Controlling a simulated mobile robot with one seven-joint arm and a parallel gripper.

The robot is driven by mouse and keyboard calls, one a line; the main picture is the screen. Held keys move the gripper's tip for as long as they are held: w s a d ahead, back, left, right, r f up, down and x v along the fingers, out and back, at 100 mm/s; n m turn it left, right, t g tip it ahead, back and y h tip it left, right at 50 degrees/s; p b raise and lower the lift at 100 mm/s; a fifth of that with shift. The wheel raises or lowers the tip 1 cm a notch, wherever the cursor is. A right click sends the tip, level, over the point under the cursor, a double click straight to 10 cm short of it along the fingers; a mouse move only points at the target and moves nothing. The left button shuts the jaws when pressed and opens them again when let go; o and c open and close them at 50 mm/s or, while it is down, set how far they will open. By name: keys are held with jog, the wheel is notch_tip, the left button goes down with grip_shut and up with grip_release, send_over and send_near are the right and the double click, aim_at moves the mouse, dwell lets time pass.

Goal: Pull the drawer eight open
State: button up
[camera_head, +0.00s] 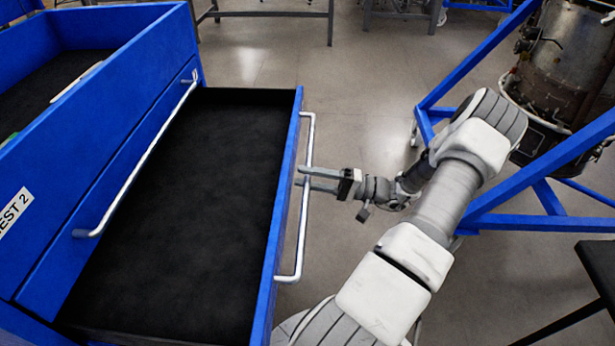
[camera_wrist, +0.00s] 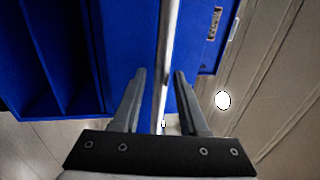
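A blue drawer (camera_head: 283,190) with a black-lined, empty interior (camera_head: 190,200) is pulled well out of the blue cabinet in the head view. Its long metal handle (camera_head: 303,222) is on the front face; no drawer number can be read. My gripper (camera_head: 298,176) reaches the handle from the right, with one finger on each side of the bar. In the wrist view, the handle bar (camera_wrist: 168,50) runs between the two fingers of my gripper (camera_wrist: 159,73). Visible gaps show between the bar and the fingers, so the gripper is open around it.
Another closed drawer with its own handle (camera_head: 135,165) is in the cabinet (camera_head: 150,60), whose top is an open tray. A blue turbine stand (camera_head: 535,190) is close to my arm on the right. A dark table (camera_head: 600,262) is at lower right. Floor (camera_head: 360,80) is clear beyond the drawer.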

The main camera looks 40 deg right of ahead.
jog(key=shift+o, duration=0.2)
jog(key=p+v, duration=0.1)
jog(key=v, duration=1.6)
jog(key=shift+f, duration=0.15)
jog(key=shift+s+d, duration=0.15)
